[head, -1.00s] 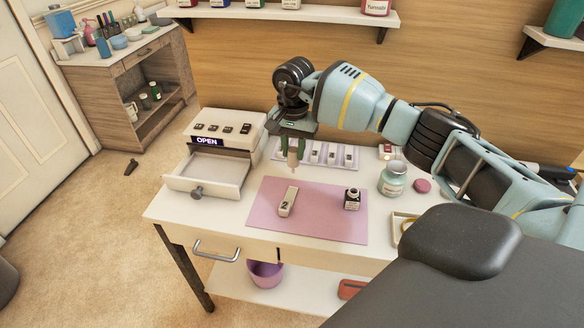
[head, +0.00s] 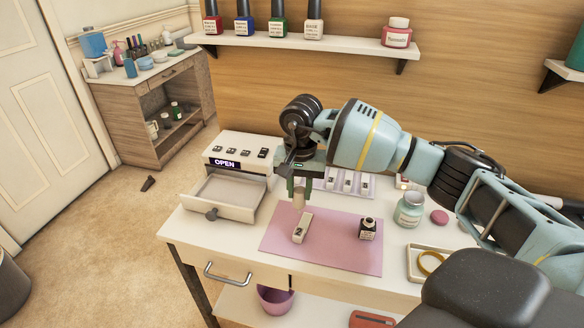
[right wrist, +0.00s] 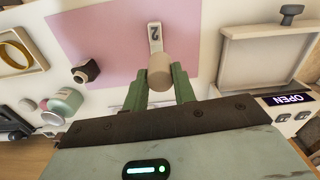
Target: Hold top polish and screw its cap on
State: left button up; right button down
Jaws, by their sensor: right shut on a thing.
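My right gripper (head: 299,190) is shut on a beige cylindrical cap (head: 299,201), just above or beside the far end of the white block marked 2 (head: 301,229). In the right wrist view the cap (right wrist: 159,72) sits between the green fingers and overlaps the block's near end; contact cannot be told. A small dark polish bottle (head: 367,230) with a white label stands upright on the pink mat, right of the block. It has no tall cap on it. It also shows in the right wrist view (right wrist: 86,70). My left gripper is out of view.
An open drawer (head: 232,195) juts from the box with the OPEN sign, left of the mat. A teal jar (head: 410,209), a pink round item (head: 439,216) and a tray with a yellow ring (head: 425,265) lie right. The pink mat (head: 340,255) has bare room in front.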

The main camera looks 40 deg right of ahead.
jog(key=s+a+n, duration=0.4)
jog(key=s+a, duration=0.2)
jog(key=s, duration=0.3)
jog(key=s+a+r+n, duration=0.1)
jog(key=s+a+n, duration=0.3)
jog(key=s, duration=0.6)
jog(key=shift+a+n, duration=0.4)
jog(key=shift+a, duration=0.85)
jog(key=shift+w+r, duration=0.1)
